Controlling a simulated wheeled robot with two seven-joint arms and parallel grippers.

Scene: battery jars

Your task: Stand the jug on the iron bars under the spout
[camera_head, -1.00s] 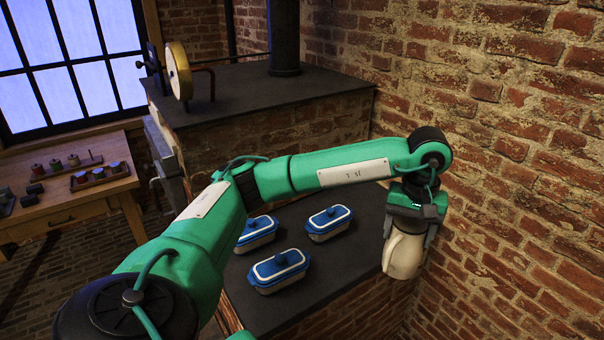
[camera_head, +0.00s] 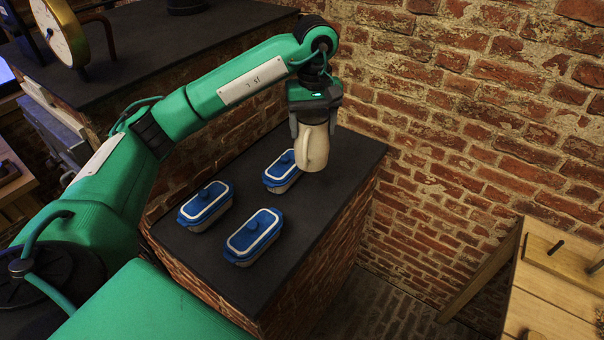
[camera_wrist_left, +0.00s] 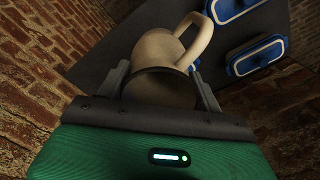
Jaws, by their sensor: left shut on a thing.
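The cream jug (camera_head: 313,150) hangs upright below my left gripper (camera_head: 314,127), near the back right end of the dark counter top. My left gripper is shut on the jug, with a finger on either side of its upper part. In the left wrist view the jug (camera_wrist_left: 157,50) sits between the fingers of the gripper (camera_wrist_left: 160,88), its handle toward the upper right. I cannot tell whether the jug's base touches the counter. The iron bars and the spout are not in view. My right gripper is not in view.
Several blue-lidded dishes (camera_head: 254,237) stand on the counter (camera_head: 310,225), one close to the jug. A brick wall (camera_head: 440,130) rises behind. A wooden table (camera_head: 555,290) stands at right. A higher dark-topped brick block with a round dial (camera_head: 58,32) is at back left.

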